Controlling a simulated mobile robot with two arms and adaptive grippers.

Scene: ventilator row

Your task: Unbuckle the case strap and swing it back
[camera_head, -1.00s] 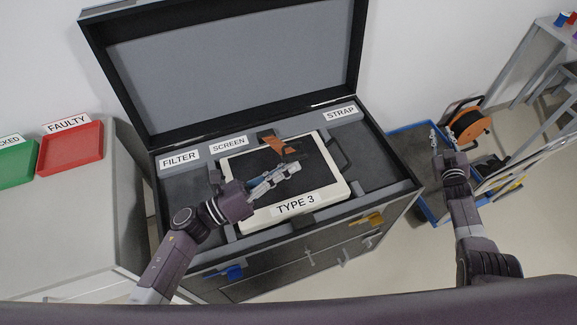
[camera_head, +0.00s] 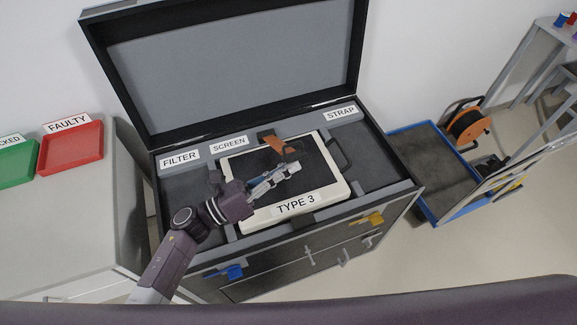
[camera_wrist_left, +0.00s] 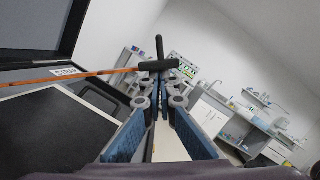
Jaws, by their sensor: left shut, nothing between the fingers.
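The orange case strap (camera_head: 275,144) rises from the back side of the white-framed TYPE 3 unit (camera_head: 338,190) in the open case. In the left wrist view the strap (camera_wrist_left: 72,77) shows nearly edge-on, raised above the unit's dark top. Its end meets a dark cross-shaped piece (camera_wrist_left: 158,63), perhaps the buckle, just beyond my fingertips. My left gripper (camera_head: 289,170) is shut and empty over the unit, in front of the strap. It also shows in the left wrist view (camera_wrist_left: 160,92). I cannot tell whether it touches the dark piece. My right gripper is not in view.
The case lid (camera_head: 235,65) stands open behind. FILTER, SCREEN and STRAP labels line the case's back rim. A red FAULTY tray (camera_head: 72,148) and a green tray (camera_head: 14,160) sit on the left counter. A blue-edged cart (camera_head: 432,165) stands at the right.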

